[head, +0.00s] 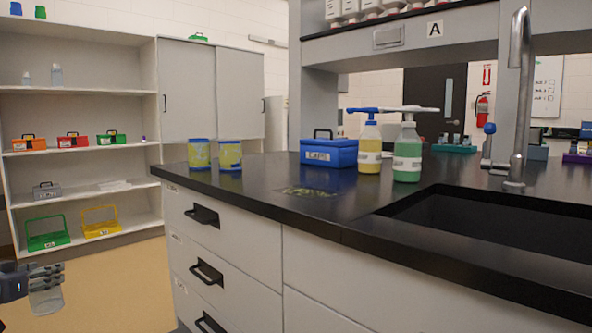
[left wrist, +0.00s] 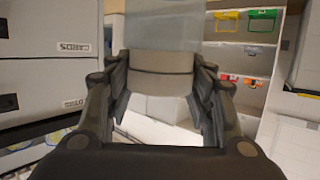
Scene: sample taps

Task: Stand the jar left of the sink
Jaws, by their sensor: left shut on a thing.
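My left gripper (head: 45,282) is low at the left edge of the head view, out over the floor and well left of the counter. In the left wrist view, my left gripper (left wrist: 160,85) has its fingers closed on both sides of a pale, see-through jar (left wrist: 165,30). The jar's far end is cut off by the top of that view. In the head view the jar (head: 46,302) shows only as a small, pale, unclear shape at the fingers. The black sink (head: 480,222) is set into the counter at the right. My right gripper is not in view.
On the black counter (head: 300,212) stand two yellow-green containers (head: 199,154), a blue box (head: 328,152), a yellow bottle (head: 369,150) and a green bottle (head: 407,152). A flat patterned patch (head: 308,192) lies left of the sink. The tap (head: 516,110) stands behind the sink. Shelves (head: 80,94) line the left wall.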

